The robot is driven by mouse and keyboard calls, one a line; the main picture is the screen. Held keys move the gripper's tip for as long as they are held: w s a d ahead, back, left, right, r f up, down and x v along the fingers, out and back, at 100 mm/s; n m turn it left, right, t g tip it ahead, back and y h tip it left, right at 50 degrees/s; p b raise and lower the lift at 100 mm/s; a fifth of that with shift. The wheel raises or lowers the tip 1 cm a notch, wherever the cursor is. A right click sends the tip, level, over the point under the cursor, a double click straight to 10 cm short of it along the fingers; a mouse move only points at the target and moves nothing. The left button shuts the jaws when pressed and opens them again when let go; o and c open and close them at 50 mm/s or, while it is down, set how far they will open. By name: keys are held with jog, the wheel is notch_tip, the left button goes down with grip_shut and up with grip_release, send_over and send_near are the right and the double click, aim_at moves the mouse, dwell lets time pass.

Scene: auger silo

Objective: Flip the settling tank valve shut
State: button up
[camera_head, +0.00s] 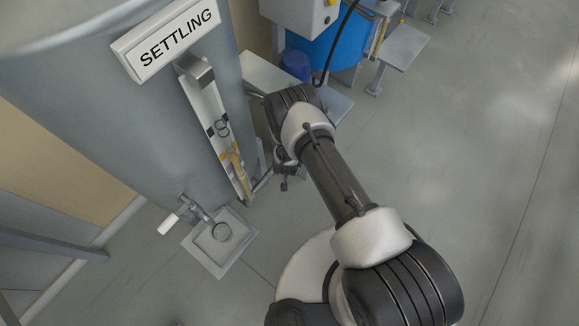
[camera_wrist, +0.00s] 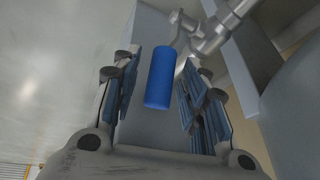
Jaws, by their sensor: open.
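In the wrist view, a blue cylindrical handle (camera_wrist: 161,78) lies lengthwise between the two fingers of my gripper (camera_wrist: 158,84), which is open with a gap on each side. The handle's far end meets a grey metal pipe fitting (camera_wrist: 210,38). The head view shows the grey settling tank (camera_head: 100,115) with its SETTLING sign (camera_head: 165,38). A pipe with a white handle (camera_head: 170,224) sticks out low on that tank. My arm hides most of my gripper in the head view. I cannot tell there which fitting the blue handle belongs to.
A square drain tray (camera_head: 205,262) is on the floor below the white-handled pipe. A gauge strip (camera_head: 215,130) runs down the tank. A blue barrel (camera_head: 335,52), a small dark blue container (camera_head: 296,66) and a grey bench (camera_head: 404,46) stand behind. The floor at right is clear.

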jog(key=shift+w+f, duration=0.15)
jog(key=shift+f, duration=0.15)
jog(key=shift+c, duration=0.4)
grip_shut()
